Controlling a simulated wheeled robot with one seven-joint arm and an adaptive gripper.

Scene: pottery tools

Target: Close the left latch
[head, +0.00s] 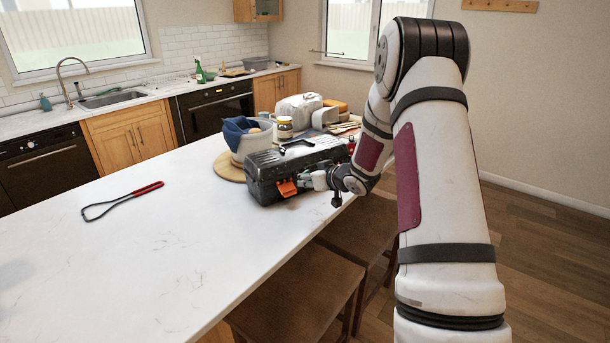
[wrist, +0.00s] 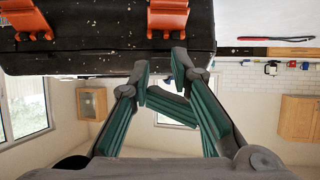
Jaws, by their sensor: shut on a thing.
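A black toolbox (head: 270,165) stands near the right edge of the white counter. Its left latch (head: 287,188) is orange and shows on the front face. The wrist view is upside down; there the left latch (wrist: 167,16) is right of the other orange latch (wrist: 27,20). My gripper (head: 312,180) is at the toolbox's front, just right of the left latch. In the wrist view, its green-padded fingers (wrist: 160,68) are closed in at the toolbox's edge, close to the left latch. What exactly lies between the tips is hard to see. I cannot tell how far the latch is open.
A red-handled wire loop tool (head: 122,200) lies on the clear left part of the counter (head: 150,260). Behind the toolbox are a pot with a blue cloth (head: 240,135), a jar (head: 284,128) and a white bag (head: 298,107). Wooden stools (head: 300,290) stand below the counter edge.

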